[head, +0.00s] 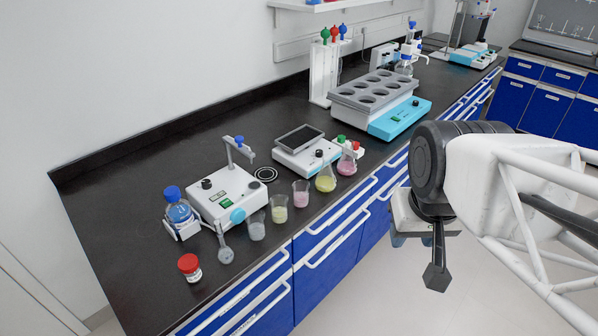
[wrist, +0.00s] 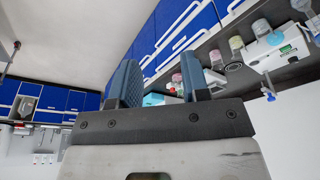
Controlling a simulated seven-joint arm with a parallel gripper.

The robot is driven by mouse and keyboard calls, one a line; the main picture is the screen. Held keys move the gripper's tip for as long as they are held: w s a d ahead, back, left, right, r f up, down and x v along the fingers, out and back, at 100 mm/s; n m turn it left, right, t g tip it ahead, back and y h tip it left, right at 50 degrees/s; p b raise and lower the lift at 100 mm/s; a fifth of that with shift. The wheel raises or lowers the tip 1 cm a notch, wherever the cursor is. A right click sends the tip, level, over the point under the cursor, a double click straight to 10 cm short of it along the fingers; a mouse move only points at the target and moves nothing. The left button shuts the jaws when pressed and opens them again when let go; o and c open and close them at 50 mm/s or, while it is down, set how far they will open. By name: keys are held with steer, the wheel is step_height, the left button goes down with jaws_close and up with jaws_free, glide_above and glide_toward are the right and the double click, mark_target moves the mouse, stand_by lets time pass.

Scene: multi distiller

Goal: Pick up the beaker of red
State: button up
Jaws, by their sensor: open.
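A small clear beaker of pinkish-red liquid (head: 301,194) stands upright on the black counter, near its front edge in the head view. It stands between a beaker of yellow-green liquid (head: 279,209) and a conical flask of yellow liquid (head: 326,180). A conical flask of pink-red liquid (head: 346,164) stands further right. My gripper (head: 436,276) hangs to the right, beyond the counter's front edge and well apart from the beakers. In the wrist view my gripper (wrist: 160,85) is open, with nothing between its two blue fingers. Glassware behind it is small and tilted there.
A beaker of grey liquid (head: 257,229), a stirrer device (head: 227,195), a blue-capped bottle (head: 178,209) and a red-lidded jar (head: 190,267) stand left. A balance (head: 300,150) is behind the flasks. A grey rack (head: 374,98) stands further back. Blue drawers with handles line the counter front.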

steer(key=o, duration=0.7)
steer(key=shift+o, duration=0.2)
